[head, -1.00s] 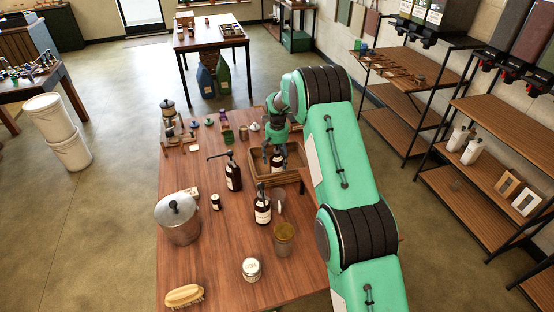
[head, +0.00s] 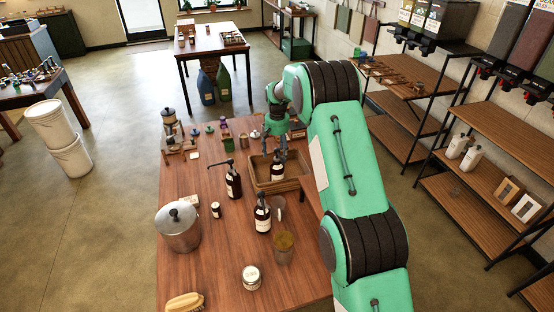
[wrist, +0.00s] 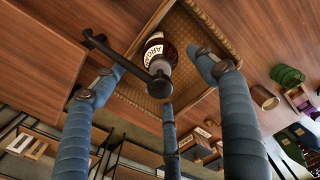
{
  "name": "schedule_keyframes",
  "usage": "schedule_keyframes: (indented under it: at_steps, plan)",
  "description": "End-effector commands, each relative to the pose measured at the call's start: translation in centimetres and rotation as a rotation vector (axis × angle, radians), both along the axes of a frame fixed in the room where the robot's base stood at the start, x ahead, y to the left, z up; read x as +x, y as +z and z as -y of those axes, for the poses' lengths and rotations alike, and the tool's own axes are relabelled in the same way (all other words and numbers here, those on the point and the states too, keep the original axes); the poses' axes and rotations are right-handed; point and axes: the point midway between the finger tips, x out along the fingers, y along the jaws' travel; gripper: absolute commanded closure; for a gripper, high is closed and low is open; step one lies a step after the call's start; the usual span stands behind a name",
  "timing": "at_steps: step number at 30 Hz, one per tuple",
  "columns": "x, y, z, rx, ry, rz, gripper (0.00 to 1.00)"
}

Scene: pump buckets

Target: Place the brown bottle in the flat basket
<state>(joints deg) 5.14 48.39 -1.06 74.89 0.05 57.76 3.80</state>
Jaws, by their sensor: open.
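A brown bottle (head: 278,171) with a pale label and black pump stands in the flat basket (head: 279,188). My gripper (head: 277,153) is over the basket, above the bottle. In the wrist view, the bottle (wrist: 158,48) shows between my spread blue fingers (wrist: 155,80), its black pump close to the camera. The woven basket (wrist: 203,22) lies behind it. The fingers look apart from the bottle, and my gripper is open and empty.
Two more brown pump bottles stand left of the basket (head: 233,183) and in front of it (head: 262,216). A metal pot (head: 178,230), a jar (head: 251,277) and a brush (head: 185,302) are on the wooden table. Small items crowd the table's far end.

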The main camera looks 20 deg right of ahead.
Motion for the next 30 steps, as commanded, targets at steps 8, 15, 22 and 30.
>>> schedule_keyframes:
  at_steps: [8, 15, 22, 30]
  plan:
    - [0.0, 2.8, 0.0, 0.000, 0.000, -0.001, 0.28]
    - [0.0, 3.3, 0.0, 0.000, 0.000, -0.001, 0.28]
    - [0.0, 3.3, 0.0, 0.000, 0.000, -0.001, 0.28]
    - [0.0, 3.3, 0.0, 0.000, 0.000, 0.000, 0.28]
